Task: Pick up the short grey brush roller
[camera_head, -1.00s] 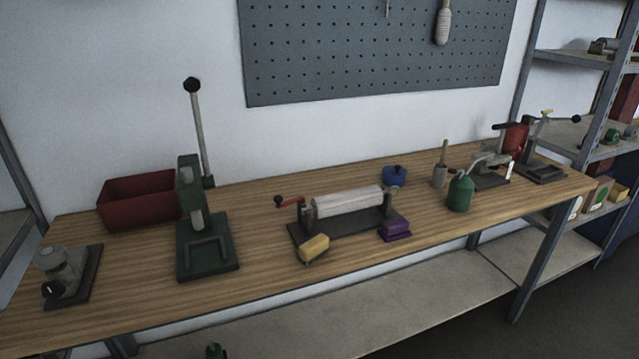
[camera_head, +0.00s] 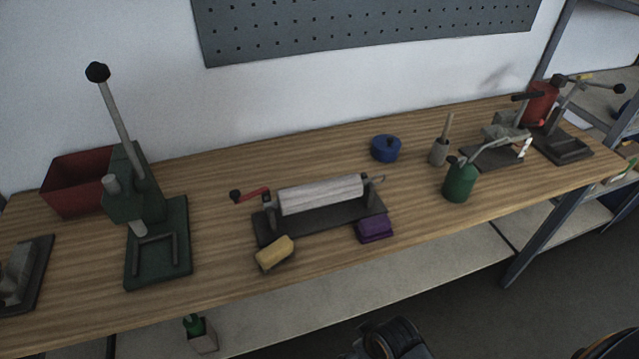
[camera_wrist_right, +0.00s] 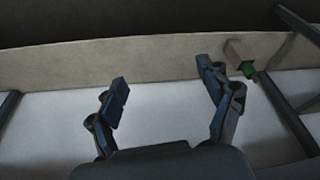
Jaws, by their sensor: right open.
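A grey pot-like piece with an upright wooden handle (camera_head: 439,153) stands further right. My right gripper (camera_wrist_right: 162,82) is open and empty in the right wrist view, its two fingers wide apart, with the pale lower shelf behind. The bench top does not show clearly there. My left gripper is not in view.
On the wooden bench (camera_head: 215,262) stand a green lever press (camera_head: 155,240), red bin (camera_head: 75,185), yellow block (camera_head: 275,253), purple block (camera_head: 375,229), blue pot (camera_head: 385,148) and green can (camera_head: 460,182). A green-topped bottle in a box (camera_head: 200,333) sits below.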

